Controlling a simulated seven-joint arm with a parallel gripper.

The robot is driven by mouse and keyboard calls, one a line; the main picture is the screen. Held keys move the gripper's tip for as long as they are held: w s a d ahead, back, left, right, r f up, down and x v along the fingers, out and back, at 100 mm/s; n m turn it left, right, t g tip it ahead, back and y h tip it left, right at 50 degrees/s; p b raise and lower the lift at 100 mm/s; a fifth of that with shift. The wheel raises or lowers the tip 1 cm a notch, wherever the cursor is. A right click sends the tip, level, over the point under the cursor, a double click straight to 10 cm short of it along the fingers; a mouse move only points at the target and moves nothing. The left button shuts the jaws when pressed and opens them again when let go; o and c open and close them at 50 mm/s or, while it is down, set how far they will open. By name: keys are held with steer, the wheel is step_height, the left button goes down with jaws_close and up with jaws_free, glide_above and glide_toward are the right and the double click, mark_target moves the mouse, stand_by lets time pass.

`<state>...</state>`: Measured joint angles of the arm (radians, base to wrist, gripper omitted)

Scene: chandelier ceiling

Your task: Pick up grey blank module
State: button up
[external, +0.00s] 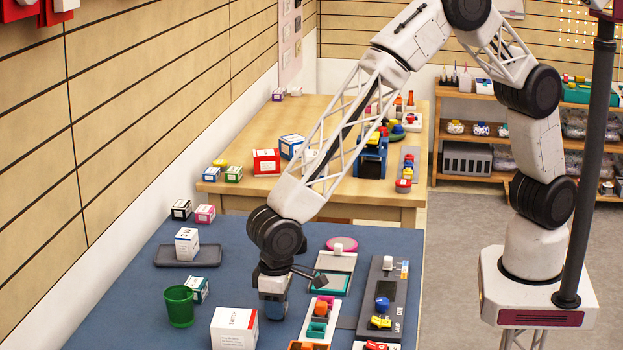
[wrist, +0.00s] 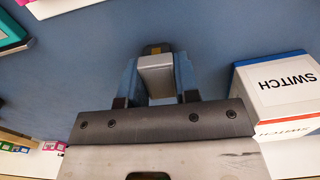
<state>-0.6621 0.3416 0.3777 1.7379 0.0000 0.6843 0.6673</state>
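The grey blank module (wrist: 155,77) is a small grey block with a dark far end. In the wrist view it sits between the two blue fingers of my gripper (wrist: 158,80), one finger close against each side with no clear gap. My gripper looks shut on it. In the external view my gripper (external: 272,306) points down, low at the blue table, just right of a white box. The module cannot be made out clearly there, and whether it touches the table is unclear.
The white box (external: 234,328), labelled SWITCH in the wrist view (wrist: 280,85), stands close beside my gripper. A green cup (external: 180,306) is farther left. A tray with coloured modules (external: 319,324) and a dark panel (external: 384,300) lie to the right. Blue table (external: 130,300) is bare at left.

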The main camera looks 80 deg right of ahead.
steer(key=shift+c, duration=1.1)
steer(key=shift+r, duration=0.1)
steer(key=shift+r, duration=0.75)
step_height(320, 180, up, 2)
steer(key=shift+r, duration=0.1)
steer(key=s+d, duration=0.3)
steer(key=s, duration=0.1)
steer(key=s+d, duration=0.3)
steer(key=s, duration=0.1)
steer(key=s+d+r, duration=0.1)
steer(key=s+d, duration=0.2)
steer(key=s, duration=0.1)
steer(key=shift+s+d, duration=0.35)
steer(key=shift+s, duration=0.05)
